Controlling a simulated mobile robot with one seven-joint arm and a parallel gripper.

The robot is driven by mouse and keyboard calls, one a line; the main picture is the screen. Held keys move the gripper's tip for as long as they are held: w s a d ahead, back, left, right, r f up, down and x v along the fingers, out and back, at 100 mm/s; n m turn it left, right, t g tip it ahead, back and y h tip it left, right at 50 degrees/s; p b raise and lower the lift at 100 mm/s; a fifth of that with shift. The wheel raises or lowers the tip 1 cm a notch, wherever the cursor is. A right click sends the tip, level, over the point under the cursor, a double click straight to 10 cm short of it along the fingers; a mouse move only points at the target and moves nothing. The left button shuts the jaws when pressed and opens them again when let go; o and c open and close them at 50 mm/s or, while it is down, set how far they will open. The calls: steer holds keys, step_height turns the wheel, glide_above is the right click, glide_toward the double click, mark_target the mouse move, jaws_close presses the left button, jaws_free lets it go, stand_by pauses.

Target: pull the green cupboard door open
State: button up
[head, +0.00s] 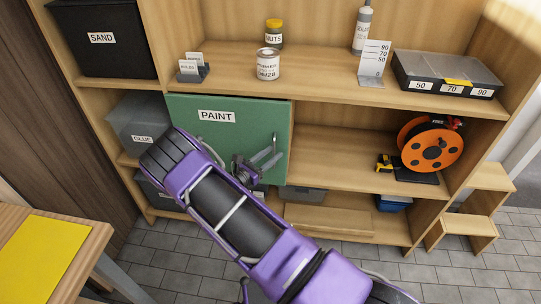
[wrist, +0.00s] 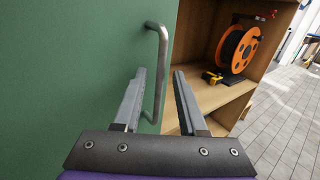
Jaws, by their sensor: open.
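The green cupboard door (head: 235,133) bears a PAINT label and looks shut, flush with the shelf unit. It fills the left of the wrist view (wrist: 65,70). Its upright grey bar handle (wrist: 162,70) is near the door's right edge. My gripper (head: 273,150) is open in front of the handle. In the wrist view my gripper's two fingers (wrist: 158,74) point at the door, one on each side of the handle bar, with a visible gap to the right finger. Whether the left finger touches the bar is unclear. My purple arm hides the door's lower left.
Right of the door is an open shelf with an orange cable reel (head: 434,148) and a yellow tape measure (head: 384,162). Jars and a grey organiser (head: 447,74) stand above. A wooden step stool (head: 470,215) is at right, a table with a yellow sheet (head: 42,255) at left.

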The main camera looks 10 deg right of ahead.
jaws_close()
stand_by(1.4)
